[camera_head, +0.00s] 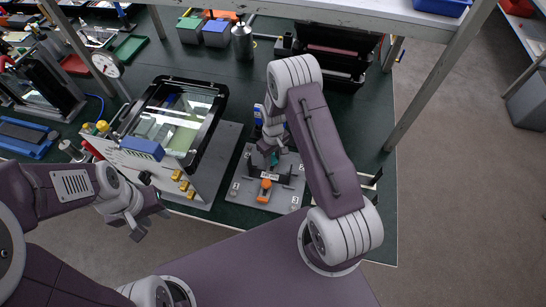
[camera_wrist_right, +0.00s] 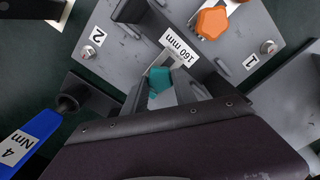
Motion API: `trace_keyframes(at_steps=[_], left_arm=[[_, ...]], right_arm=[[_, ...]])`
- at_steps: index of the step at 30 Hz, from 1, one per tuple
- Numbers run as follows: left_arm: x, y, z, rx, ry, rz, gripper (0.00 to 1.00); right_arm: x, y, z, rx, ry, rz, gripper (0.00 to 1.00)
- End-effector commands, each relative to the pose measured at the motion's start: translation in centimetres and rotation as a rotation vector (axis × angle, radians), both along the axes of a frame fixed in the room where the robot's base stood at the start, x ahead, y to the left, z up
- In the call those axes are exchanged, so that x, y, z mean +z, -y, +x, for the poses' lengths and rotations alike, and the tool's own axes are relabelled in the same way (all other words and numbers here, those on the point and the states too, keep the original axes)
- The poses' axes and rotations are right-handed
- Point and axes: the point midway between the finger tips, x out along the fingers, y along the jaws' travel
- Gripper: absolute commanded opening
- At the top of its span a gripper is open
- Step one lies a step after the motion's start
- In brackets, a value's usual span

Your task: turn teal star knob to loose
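The teal star knob (camera_head: 274,158) is on a grey fixture plate (camera_head: 243,190) in the middle of the bench in the head view. It also shows in the right wrist view (camera_wrist_right: 159,79), close to a label reading 160 mm. My right gripper (camera_head: 270,147) points down at the knob from above, and its fingertips are largely hidden by my own arm and the fixture. I cannot tell whether its fingers touch the knob. My left gripper (camera_head: 150,225) hangs empty in front of the bench at left, with its fingers apart.
An orange knob (camera_head: 265,185) sits on the same plate, nearer the front edge. A blue-handled tool marked 4 Nm (camera_wrist_right: 30,140) lies beside the fixture. A shelf post (camera_head: 440,80) rises at right.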

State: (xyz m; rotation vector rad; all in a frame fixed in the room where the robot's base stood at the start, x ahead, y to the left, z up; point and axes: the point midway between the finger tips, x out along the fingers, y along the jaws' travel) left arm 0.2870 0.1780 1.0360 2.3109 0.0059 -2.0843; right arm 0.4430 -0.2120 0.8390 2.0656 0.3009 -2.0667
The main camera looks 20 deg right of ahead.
Motion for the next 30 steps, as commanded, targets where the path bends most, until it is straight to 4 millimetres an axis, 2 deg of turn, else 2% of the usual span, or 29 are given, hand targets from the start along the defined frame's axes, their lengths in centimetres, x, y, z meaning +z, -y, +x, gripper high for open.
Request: trace_keyframes(at_steps=[1, 2, 3, 13, 24, 30], left_arm=[[0.0, 0.0, 0.0, 0.000, 0.000, 0.000, 0.36], [0.0, 0.0, 0.0, 0.000, 0.000, 0.000, 0.36], [0.0, 0.0, 0.0, 0.000, 0.000, 0.000, 0.36], [-0.1, 0.0, 0.0, 0.000, 0.000, 0.000, 0.36], [-1.0, 0.0, 0.0, 0.000, 0.000, 0.000, 0.36], [-1.1, 0.0, 0.0, 0.000, 0.000, 0.000, 0.36]], right_arm=[[0.1, 0.0, 0.1, 0.000, 0.002, 0.000, 0.44], [0.1, 0.0, 0.1, 0.000, 0.002, 0.000, 0.52], [0.1, 0.0, 0.1, -0.001, 0.002, 0.000, 0.55], [0.5, 0.0, 0.1, -0.001, 0.003, 0.000, 0.55], [7.8, 0.0, 0.1, -0.001, 0.005, 0.000, 0.55], [9.1, 0.0, 0.0, -0.001, 0.001, -0.001, 0.55]])
